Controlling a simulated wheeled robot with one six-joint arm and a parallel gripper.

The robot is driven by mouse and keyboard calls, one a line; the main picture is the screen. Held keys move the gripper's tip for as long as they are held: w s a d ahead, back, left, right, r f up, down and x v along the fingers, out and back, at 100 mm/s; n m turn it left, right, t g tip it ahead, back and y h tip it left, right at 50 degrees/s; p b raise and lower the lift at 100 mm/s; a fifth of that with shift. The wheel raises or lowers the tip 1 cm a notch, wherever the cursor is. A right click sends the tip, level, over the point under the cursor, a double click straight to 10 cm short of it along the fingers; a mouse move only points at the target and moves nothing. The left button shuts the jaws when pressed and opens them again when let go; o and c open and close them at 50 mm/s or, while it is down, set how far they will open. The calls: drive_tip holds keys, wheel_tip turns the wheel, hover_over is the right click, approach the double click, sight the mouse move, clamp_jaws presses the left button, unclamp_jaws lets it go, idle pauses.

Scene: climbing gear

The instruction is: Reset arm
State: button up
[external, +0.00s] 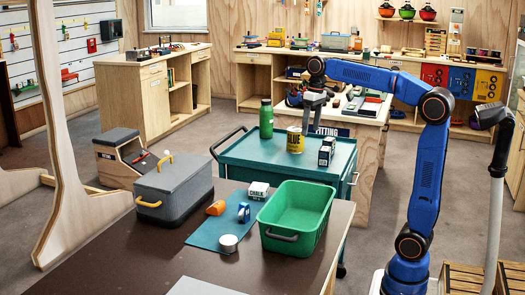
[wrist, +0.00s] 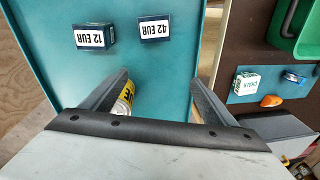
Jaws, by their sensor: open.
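My gripper (external: 314,108) hangs from the raised blue arm above the far side of the teal cart (external: 250,158). In the wrist view my gripper (wrist: 158,82) has its two fingers spread wide, with nothing between the tips. A yellow can (external: 295,140) stands on the cart; in the wrist view the can (wrist: 126,97) is partly hidden behind the left finger.
A green bottle (external: 266,119) stands on the cart. The dark table (external: 130,250) in front holds an empty-looking green bin (external: 305,212), a grey lidded box (external: 174,188), a chalk box (external: 259,190), an orange item (external: 216,208) and a tape roll (external: 228,243). Shelved benches stand behind.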

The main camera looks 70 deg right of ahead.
drive_tip(key=s+a+f+y, duration=0.1)
drive_tip(key=s+a+f, duration=0.4)
drive_tip(key=s+a, duration=0.45)
drive_tip(key=s+d+f+n+t+h, duration=0.1)
drive_tip(key=s+f+t+h, duration=0.1)
drive_tip(key=s+f, duration=1.6)
drive_tip(key=shift+f+n+t, duration=0.4)
drive_tip(key=shift+f+t, duration=0.4)
drive_tip(key=shift+t, duration=0.1)
